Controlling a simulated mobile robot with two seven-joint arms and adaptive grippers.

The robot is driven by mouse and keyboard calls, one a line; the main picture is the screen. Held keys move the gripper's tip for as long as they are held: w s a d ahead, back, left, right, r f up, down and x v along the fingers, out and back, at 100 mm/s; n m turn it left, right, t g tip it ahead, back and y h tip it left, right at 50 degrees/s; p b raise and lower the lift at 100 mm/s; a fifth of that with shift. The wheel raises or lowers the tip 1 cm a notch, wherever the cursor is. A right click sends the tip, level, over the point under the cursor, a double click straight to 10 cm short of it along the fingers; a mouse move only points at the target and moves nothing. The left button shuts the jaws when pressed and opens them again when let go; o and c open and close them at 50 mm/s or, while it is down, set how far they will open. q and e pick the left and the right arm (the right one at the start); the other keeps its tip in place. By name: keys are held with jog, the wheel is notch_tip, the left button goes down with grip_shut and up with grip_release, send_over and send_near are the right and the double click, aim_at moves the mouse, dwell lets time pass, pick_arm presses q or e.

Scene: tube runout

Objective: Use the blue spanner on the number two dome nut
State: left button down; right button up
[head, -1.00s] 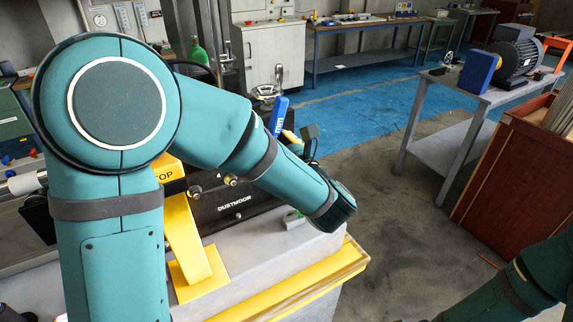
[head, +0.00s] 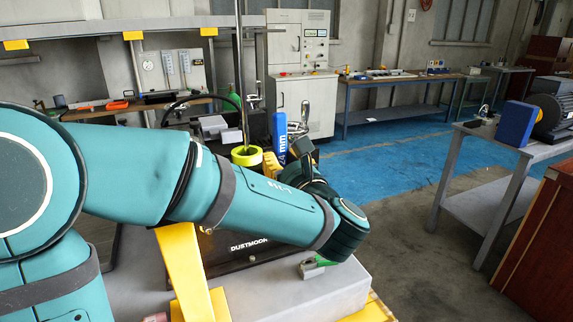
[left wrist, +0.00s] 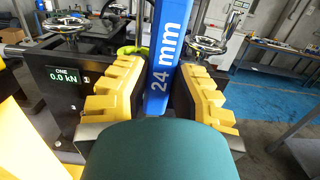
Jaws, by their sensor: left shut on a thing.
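The blue spanner (head: 279,134), marked "24 mm", stands nearly upright beyond my left forearm in the head view. My left gripper (left wrist: 163,68) is shut on it; in the left wrist view the spanner (left wrist: 166,50) rises between the two yellow stepped finger pads. The spanner's working end cannot be made out. In the head view the left gripper (head: 303,160) is partly hidden behind my wrist. I cannot make out a number two dome nut in either view. My right gripper is not in view.
A yellow-green ring (head: 247,154) surrounds an upright rod behind my forearm. A black "DUSTMOOR" unit (head: 240,258) lies below it. A display reading "ONE 0.0 kN" (left wrist: 73,77) and a handwheel (left wrist: 206,28) flank the spanner. Blue floor (head: 385,150) is clear at right.

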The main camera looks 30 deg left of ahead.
pick_arm(q)
jog(key=shift+x, duration=2.1)
jog(key=shift+f, duration=0.15)
